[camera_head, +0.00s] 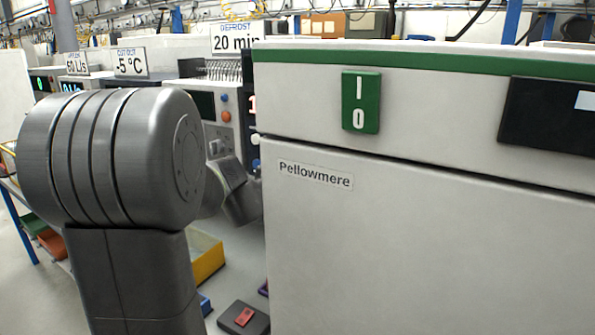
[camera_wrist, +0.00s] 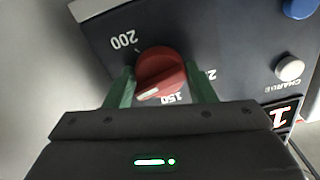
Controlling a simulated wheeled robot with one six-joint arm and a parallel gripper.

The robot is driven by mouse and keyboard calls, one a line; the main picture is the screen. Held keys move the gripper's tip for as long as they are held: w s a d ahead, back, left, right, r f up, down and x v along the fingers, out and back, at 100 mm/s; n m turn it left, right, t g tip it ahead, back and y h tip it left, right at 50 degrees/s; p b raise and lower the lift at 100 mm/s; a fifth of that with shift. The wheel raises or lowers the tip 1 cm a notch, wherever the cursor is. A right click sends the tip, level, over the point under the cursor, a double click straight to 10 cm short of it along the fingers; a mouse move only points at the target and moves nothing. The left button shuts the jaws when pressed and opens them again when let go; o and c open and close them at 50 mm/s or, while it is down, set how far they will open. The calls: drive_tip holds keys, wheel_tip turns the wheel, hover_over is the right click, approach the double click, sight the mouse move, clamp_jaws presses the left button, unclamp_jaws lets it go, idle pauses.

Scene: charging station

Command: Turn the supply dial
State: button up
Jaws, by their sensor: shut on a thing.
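In the wrist view, a round red dial (camera_wrist: 162,70) with a pale pointer mark sits on a dark panel (camera_wrist: 215,40). Numbers "200" and "150" are printed around it, and another number is partly hidden at its right. The pointer mark lies near the "150". My gripper (camera_wrist: 162,82) has its two green fingers on either side of the dial, shut on it. In the head view, my arm reaches behind the white cabinet, and the gripper's fingers and the dial are hidden there.
A white Pellowmere cabinet (camera_head: 400,240) with a green switch (camera_head: 361,102) fills the right, close to my arm. In the wrist view, a grey button (camera_wrist: 289,68) marked "CHARGE", a blue button (camera_wrist: 299,8) and a red digit display (camera_wrist: 281,115) are right of the dial. A yellow bin (camera_head: 207,262) stands below.

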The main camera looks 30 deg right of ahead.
drive_tip(key=shift+m, duration=1.1)
drive_tip(key=o, duration=1)
drive_tip(key=shift+c, duration=0.2)
drive_tip(key=v, duration=1.3)
drive_tip(key=shift+s+a+b, duration=0.2)
drive_tip(key=shift+a+b, duration=0.15)
drive_tip(key=shift+b, duration=0.05)
